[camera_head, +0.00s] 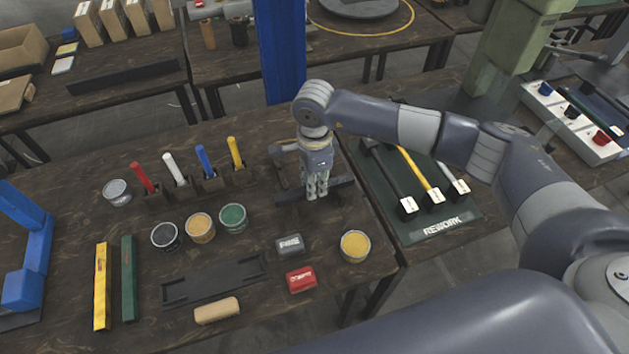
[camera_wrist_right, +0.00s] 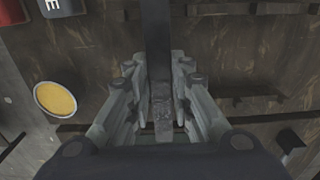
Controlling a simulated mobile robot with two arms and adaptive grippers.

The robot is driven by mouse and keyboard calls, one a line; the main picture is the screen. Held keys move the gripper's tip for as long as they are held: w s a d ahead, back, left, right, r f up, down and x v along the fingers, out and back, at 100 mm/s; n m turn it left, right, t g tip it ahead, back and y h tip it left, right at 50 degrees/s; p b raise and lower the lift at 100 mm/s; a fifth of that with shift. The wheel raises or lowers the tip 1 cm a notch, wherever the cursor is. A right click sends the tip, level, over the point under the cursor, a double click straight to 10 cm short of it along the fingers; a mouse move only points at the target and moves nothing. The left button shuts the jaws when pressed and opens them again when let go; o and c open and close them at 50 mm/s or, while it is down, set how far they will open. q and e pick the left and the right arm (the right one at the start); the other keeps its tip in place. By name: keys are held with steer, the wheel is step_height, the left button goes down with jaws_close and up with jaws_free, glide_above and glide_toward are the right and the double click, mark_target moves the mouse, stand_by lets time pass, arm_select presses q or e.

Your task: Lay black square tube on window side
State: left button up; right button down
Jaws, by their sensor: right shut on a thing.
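The black square tube (camera_head: 341,186) is between the fingers of my right gripper (camera_head: 317,192), near the right part of the dark wooden table. It runs roughly left to right in the head view. In the right wrist view the tube (camera_wrist_right: 156,40) runs from the top edge down between the fingers of the gripper (camera_wrist_right: 162,95), which is shut on it. I cannot tell whether the tube touches the table. A yellow square tube (camera_head: 102,286) and a green one (camera_head: 129,278) lie side by side at the table's left. My left gripper is not in view.
A black tray (camera_head: 213,279), a tan block (camera_head: 217,310), a grey block (camera_head: 289,244) and a red block (camera_head: 300,279) lie at the front. Several round tubs and upright coloured handles stand behind. A green REWORK mat (camera_head: 442,226) with hammers lies right. A blue post (camera_head: 281,50) rises behind.

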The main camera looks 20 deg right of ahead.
steer(key=shift+f+b, duration=0.4)
steer(key=shift+f, duration=0.05)
steer(key=c, duration=1.4)
jaws_free()
steer(key=shift+r, duration=0.1)
steer(key=shift+r+p, duration=0.35)
steer(key=shift+p, duration=0.2)
step_height(320, 180, up, 12)
steer(key=shift+r+b, duration=0.1)
steer(key=shift+b, duration=0.95)
